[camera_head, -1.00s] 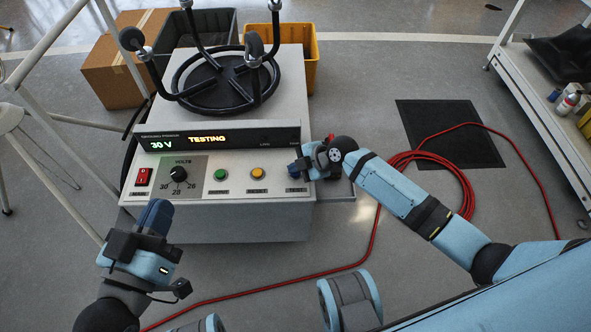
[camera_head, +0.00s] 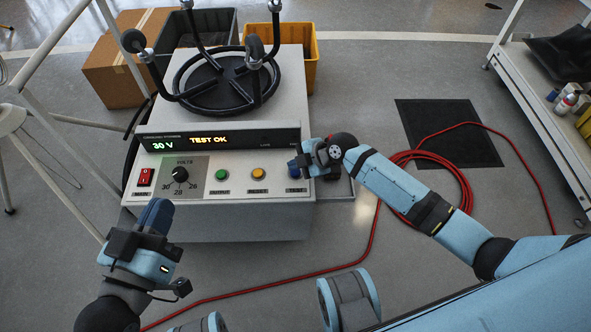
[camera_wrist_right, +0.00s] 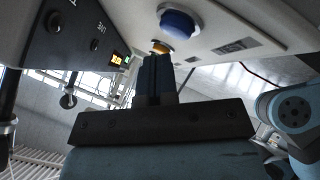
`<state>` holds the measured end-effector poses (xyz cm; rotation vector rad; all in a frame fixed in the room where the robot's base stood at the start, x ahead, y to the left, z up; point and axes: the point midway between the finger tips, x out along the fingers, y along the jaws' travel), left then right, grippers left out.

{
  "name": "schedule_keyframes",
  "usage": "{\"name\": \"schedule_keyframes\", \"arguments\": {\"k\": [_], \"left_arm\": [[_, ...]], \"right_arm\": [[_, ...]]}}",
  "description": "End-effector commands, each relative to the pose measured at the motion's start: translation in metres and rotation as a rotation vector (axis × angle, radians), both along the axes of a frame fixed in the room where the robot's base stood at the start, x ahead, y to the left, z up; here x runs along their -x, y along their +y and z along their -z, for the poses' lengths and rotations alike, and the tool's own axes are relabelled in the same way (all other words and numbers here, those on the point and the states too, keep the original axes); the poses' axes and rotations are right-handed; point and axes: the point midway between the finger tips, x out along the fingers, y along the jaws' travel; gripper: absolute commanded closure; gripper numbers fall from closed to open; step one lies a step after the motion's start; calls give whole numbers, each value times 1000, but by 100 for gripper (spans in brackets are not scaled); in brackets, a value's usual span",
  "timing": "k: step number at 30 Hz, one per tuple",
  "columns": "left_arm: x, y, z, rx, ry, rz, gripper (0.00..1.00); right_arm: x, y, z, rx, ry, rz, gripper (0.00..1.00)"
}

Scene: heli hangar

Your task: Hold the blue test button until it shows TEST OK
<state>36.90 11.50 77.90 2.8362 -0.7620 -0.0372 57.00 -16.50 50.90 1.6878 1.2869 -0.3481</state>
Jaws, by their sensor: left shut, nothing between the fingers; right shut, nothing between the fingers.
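My left gripper (camera_head: 154,215) is shut and empty, in front of the panel's left end.
The panel also has a red main switch (camera_head: 145,177), a volts knob (camera_head: 180,175), a green button (camera_head: 222,174) and an orange button (camera_head: 258,174). A red cable (camera_head: 372,225) runs over the floor. A white cart (camera_head: 535,115) stands at the right.

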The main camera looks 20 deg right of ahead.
Motion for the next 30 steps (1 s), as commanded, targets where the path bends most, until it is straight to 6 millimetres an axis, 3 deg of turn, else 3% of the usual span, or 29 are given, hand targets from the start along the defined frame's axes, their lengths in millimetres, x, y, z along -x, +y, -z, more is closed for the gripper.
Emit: {"name": "schedule_keyframes", "arguments": {"k": [15, 30], "left_arm": [[-1, 0, -43, 4, -6, 0, 100], [-1, -1, -42, 5, -6, -1, 100]], "right_arm": [[0, 0, -49, 0, 0, 0, 100], [0, 0, -48, 0, 0, 0, 100]]}}
